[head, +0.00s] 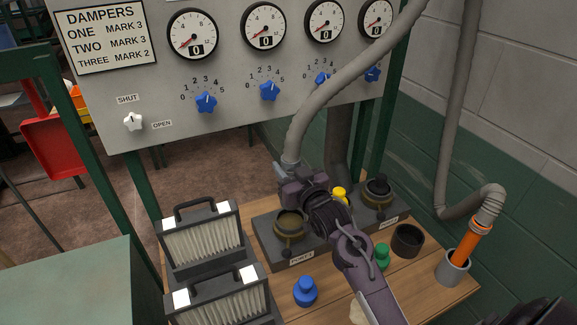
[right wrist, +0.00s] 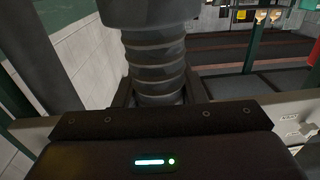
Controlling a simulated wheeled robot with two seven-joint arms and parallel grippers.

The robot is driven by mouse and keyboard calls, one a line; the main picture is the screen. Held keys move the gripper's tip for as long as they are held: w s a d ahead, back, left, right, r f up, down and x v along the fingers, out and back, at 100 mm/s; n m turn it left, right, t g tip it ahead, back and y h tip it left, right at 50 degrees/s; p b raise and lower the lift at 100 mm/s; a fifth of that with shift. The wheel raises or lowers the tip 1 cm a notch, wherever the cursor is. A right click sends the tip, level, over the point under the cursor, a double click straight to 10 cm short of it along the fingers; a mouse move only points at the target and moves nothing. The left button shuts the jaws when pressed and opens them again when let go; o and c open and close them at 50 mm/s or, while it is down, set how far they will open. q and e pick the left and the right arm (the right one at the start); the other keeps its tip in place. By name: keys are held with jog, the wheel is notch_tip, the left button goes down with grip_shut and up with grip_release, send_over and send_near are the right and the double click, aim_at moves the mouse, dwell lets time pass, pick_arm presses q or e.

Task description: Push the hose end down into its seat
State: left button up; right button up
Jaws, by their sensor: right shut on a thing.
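The grey hose (head: 345,85) comes down from the upper right to my right gripper (head: 287,178). The gripper is shut on the hose end, just above and behind the near port of the dark base block. In the right wrist view the ribbed hose cuff (right wrist: 155,65) stands upright between the fingers. The near port (head: 290,222) is a round brass-coloured seat with a dark opening. The gripper hides the hose's lower tip, so I cannot tell whether it touches a seat. A second port (head: 379,190) with a black top stands farther right. My left gripper is not in view.
Two filter boxes (head: 201,238) stand left of the block. Blue (head: 305,291), green (head: 382,256) and yellow (head: 340,193) caps or knobs surround my arm. A black cup (head: 407,240) and a grey cup (head: 453,268) with an orange hose wand stand right. The gauge panel (head: 235,70) rises behind.

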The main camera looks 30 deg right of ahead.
notch_tip(320, 180, down, 3)
jog(key=shift+f+b, duration=0.15)
jog(key=shift+b, duration=1)
jog(key=shift+f+b, duration=0.7)
jog(key=shift+f, duration=0.4)
jog(key=shift+f, duration=0.2)
jog(key=shift+f, duration=0.55)
jog(key=shift+f+b, duration=0.95)
jog(key=shift+f, duration=0.65)
